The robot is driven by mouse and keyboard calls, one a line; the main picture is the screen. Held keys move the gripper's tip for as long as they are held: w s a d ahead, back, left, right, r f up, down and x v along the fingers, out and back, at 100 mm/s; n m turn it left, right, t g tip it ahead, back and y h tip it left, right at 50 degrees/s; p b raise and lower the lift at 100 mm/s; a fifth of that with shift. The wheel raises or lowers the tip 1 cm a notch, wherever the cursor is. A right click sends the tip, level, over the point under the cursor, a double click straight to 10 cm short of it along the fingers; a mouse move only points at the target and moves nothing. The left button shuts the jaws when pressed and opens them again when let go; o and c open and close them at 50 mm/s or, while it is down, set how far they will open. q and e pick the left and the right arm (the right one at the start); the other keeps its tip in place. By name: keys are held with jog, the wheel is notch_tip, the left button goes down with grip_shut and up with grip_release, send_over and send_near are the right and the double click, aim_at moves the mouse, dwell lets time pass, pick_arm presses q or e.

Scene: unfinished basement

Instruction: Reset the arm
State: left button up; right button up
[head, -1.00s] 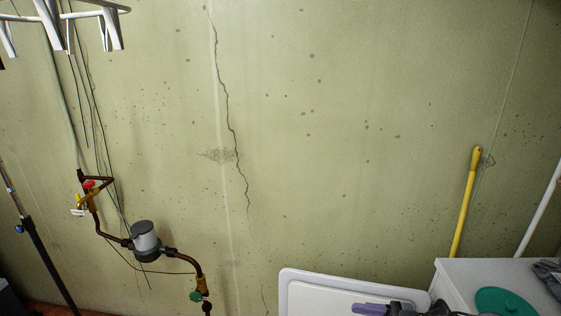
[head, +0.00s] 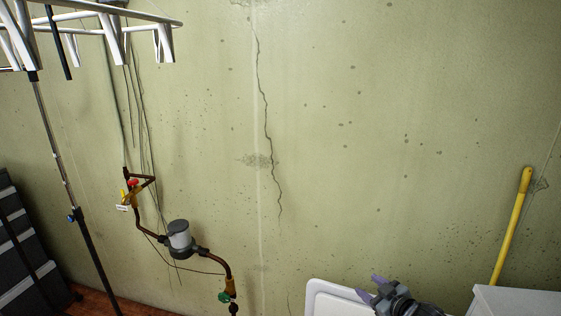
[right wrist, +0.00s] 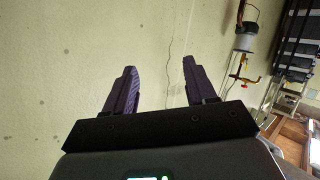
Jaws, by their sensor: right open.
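My right gripper (head: 369,287) is at the bottom edge of the head view, right of centre, with its purple fingers pointing up and left. In the right wrist view, its two purple fingers (right wrist: 159,66) are spread apart. Nothing is between them but the cracked green wall behind. My left gripper is in neither view.
A white panel (head: 325,299) stands low behind my right gripper. A white box-like top (head: 520,301) and a yellow pole (head: 511,225) are at the right. A pipe with a grey meter (head: 179,239) runs along the wall. A white rack (head: 110,13) hangs at upper left.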

jog(key=s+d+f+m+g+h, duration=0.4)
jog(key=s+d+h, duration=0.1)
jog(key=d, duration=0.4)
jog(key=s+d+f+m+g+h, duration=0.4)
jog(key=d+g, duration=0.1)
jog(key=d, duration=0.3)
jog(key=s+a+f+n+y, duration=0.1)
jog(key=s+a+f, duration=0.4)
jog(key=s+a, duration=0.3)
jog(key=s+a+f+n+y, duration=0.1)
jog(key=s+a+f, duration=0.35)
jog(key=s, duration=0.55)
jog(key=s+a+r+y, duration=0.1)
jog(key=s+a, duration=0.3)
jog(key=s, duration=0.5)
jog(key=s+a+r+y, duration=0.1)
jog(key=s+a+r, duration=0.2)
jog(key=s, duration=0.6)
jog(key=shift+s+a, duration=0.3)
jog(key=shift+a, duration=0.45)
jog(key=shift+r, duration=0.1)
